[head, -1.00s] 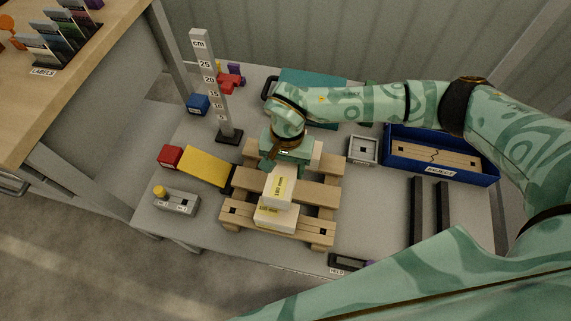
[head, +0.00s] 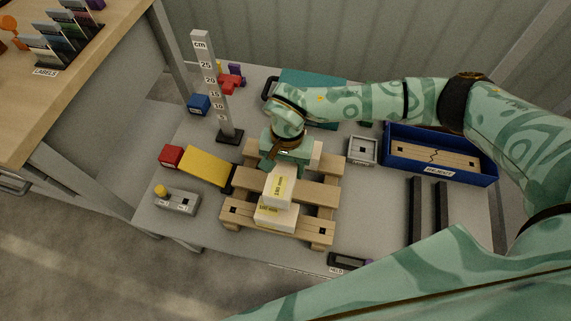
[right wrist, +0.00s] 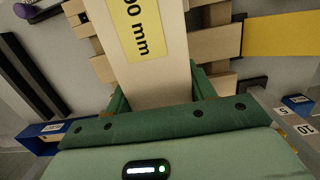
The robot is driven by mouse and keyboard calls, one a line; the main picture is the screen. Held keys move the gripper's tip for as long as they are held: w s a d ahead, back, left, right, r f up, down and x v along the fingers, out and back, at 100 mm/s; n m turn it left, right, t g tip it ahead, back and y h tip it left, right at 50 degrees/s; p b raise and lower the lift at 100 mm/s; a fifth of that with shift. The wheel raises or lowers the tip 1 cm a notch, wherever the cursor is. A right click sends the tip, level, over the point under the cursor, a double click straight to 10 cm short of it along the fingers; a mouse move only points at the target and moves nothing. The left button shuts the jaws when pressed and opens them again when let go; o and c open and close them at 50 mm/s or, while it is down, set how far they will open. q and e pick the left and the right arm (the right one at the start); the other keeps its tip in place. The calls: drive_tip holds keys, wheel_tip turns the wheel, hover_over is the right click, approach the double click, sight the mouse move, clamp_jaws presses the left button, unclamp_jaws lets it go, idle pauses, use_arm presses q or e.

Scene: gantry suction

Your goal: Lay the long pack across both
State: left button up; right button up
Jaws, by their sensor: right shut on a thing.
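The long pack (head: 278,187) is pale with a yellow label in mm. My right gripper (head: 284,162) is shut on its far part, over the pallet (head: 237,213). In the right wrist view the pack (right wrist: 172,70) runs out from between the green fingers. In the head view its near end is over a pale pack (head: 276,217) with a yellow label at the pallet's front. Another pale block (head: 317,155) shows beside the gripper at the back, partly hidden. I cannot tell whether the long pack touches both. My left gripper is not in view.
A height post (head: 214,95) stands left of the pallet. A yellow ramp (head: 206,167) adjoins the pallet's left side. A blue reject tray (head: 440,172), a small grey tray (head: 362,150) and two black bars (head: 415,210) are at the right.

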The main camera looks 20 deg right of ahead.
use_arm(q)
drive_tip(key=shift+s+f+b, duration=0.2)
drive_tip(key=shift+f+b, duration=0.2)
drive_tip(key=shift+b, duration=0.1)
use_arm(e)
drive_tip(key=shift+f, duration=0.95)
drive_tip(key=o, duration=1.4)
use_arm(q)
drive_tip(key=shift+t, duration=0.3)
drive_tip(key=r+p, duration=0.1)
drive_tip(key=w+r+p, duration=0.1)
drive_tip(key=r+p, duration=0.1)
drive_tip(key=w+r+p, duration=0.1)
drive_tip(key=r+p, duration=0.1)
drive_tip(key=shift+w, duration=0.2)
use_arm(e)
drive_tip(key=r, duration=0.5)
drive_tip(key=w+r, duration=0.1)
drive_tip(key=r, duration=0.4)
drive_tip(key=d+r, duration=0.1)
drive_tip(key=r, duration=0.5)
drive_tip(key=shift+w+d, duration=0.1)
drive_tip(key=shift+w, duration=0.2)
